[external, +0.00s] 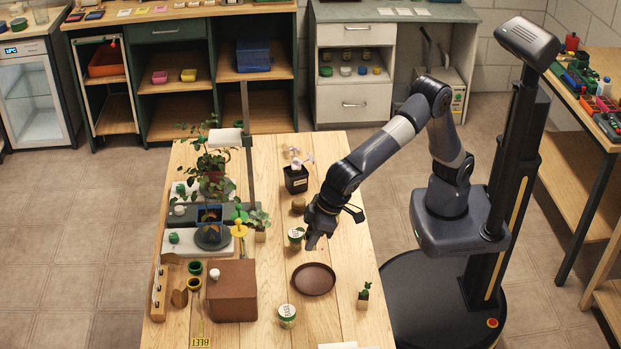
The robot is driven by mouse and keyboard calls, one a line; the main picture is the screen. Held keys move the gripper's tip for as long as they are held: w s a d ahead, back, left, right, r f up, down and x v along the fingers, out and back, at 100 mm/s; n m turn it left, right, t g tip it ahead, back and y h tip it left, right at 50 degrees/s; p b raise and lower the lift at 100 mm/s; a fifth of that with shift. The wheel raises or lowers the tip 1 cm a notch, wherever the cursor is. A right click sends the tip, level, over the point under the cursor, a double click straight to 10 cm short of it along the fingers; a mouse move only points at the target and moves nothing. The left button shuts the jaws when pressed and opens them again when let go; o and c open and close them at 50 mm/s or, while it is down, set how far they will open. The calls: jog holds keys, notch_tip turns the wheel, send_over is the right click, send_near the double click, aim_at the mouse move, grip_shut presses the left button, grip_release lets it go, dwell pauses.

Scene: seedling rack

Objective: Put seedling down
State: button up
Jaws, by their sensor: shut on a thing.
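My gripper (313,240) is over the wooden table, right of the middle, pointing down. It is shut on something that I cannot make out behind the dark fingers. A brown round saucer (314,279) lies below my gripper in the picture and looks empty. A white jar with a green-rimmed lid (296,236) is just left of the fingers.
A brown box (231,291), a second jar (287,315) and small pots stand in front. A black pot (296,180) stands behind. Bare wood surrounds the saucer.

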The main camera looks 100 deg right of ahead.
aim_at(302, 278)
jog(key=shift+w+a+f, duration=0.25)
jog(key=shift+w+a, duration=0.2)
jog(key=shift+a, duration=0.05)
notch_tip(302, 278, down, 10)
jog(key=shift+r, duration=0.1)
jog(key=shift+f, duration=0.2)
jog(key=o, duration=0.7)
jog(key=shift+r, duration=0.1)
